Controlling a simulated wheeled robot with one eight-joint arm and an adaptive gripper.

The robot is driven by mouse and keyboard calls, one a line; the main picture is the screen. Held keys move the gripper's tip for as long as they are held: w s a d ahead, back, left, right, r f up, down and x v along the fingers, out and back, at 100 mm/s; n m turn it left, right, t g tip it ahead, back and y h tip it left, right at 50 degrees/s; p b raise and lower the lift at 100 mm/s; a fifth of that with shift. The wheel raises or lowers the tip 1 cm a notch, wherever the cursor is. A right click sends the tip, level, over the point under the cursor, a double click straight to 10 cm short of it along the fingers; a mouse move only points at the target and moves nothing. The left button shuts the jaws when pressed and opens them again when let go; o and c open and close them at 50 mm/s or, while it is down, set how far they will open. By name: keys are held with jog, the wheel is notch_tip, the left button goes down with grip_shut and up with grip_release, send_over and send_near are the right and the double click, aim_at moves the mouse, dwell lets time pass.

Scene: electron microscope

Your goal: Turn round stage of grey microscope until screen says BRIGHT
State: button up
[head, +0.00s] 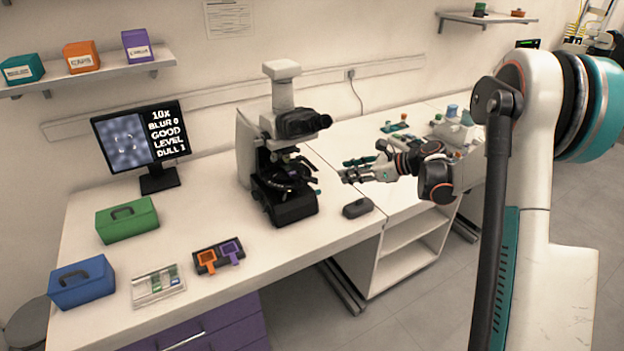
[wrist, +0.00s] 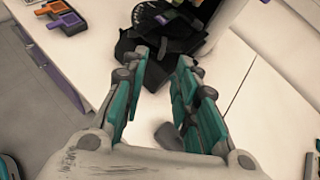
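The grey microscope (head: 243,150) stands on the bench with a white body and black eyepieces. Its dark round stage (head: 290,178) sits low at the front, above a black base, and is partly shadowed. My gripper (head: 346,170) is to the right of the stage, apart from it, with fingers spread and pointing towards it. In the wrist view my gripper (wrist: 164,56) is open and empty, with the black microscope parts (wrist: 180,28) just beyond the fingertips. The screen (head: 141,139) shows a blurry blue-grey picture and reads "10X, BLUR 0, GOOD, LEVEL, DULL 1".
A dark mouse-like object (head: 357,208) lies on the bench below my gripper. A green box (head: 127,219), a blue box (head: 82,282), a clear slide tray (head: 158,286) and a black holder with orange and purple pieces (head: 218,256) stand to the left. Bench between is clear.

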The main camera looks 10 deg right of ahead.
jog(key=shift+m+y, duration=0.3)
jog(key=shift+m, duration=0.3)
jog(key=b+x, duration=0.1)
jog(key=x, duration=0.3)
jog(key=d+f+b+x, duration=0.1)
jog(key=x, duration=0.4)
jog(key=b+x, duration=0.2)
jog(key=x, duration=0.3)
jog(key=shift+w+d+f, duration=0.1)
jog(key=shift+w+f, duration=0.25)
jog(key=shift+w, duration=0.1)
jog(key=shift+t, duration=0.3)
grip_shut()
